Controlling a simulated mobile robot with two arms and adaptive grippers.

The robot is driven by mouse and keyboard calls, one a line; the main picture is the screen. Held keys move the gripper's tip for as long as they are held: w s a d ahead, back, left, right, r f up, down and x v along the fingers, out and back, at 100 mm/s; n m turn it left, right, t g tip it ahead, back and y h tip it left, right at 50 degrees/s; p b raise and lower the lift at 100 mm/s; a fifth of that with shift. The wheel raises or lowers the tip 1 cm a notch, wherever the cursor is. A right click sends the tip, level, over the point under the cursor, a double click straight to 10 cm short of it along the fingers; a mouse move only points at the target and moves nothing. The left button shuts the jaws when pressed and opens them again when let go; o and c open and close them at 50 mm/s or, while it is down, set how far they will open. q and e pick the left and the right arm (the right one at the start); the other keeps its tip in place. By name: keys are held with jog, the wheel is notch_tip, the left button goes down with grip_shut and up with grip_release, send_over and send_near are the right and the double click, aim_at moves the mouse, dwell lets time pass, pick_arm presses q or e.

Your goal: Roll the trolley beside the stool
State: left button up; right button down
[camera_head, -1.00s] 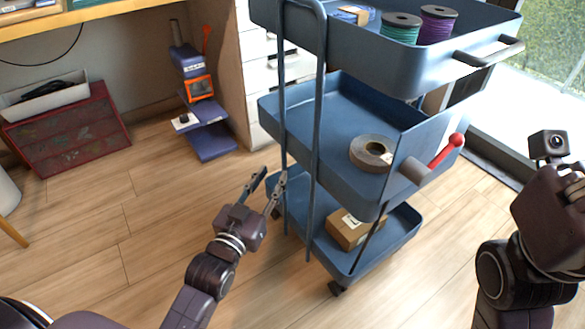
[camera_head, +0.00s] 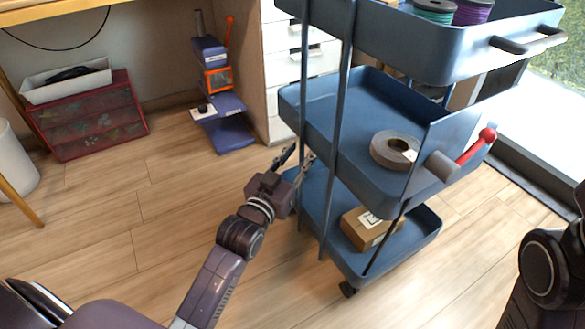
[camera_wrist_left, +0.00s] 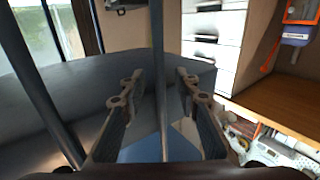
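The trolley (camera_head: 345,105) is blue with three trays on thin posts and stands upright on the wooden floor, right of centre in the head view. My left gripper (camera_head: 293,160) is low at the trolley's left side, by its near posts. In the left wrist view its two fingers (camera_wrist_left: 160,105) are apart, with a thin dark post (camera_wrist_left: 160,60) showing between them; whether they touch it I cannot tell. My right arm shows at the right edge of the head view, with its gripper out of frame. I cannot make out a stool.
The trolley carries spools (camera_head: 434,10), a tape roll (camera_head: 394,151) and a cardboard box (camera_head: 366,228). A red drawer box (camera_head: 92,118), a purple and orange stand (camera_head: 222,120) and white drawers (camera_head: 297,65) stand behind. Floor (camera_head: 110,230) at left is clear.

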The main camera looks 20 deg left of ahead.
pick_arm(q)
jog(key=shift+w, duration=0.85)
grip_shut()
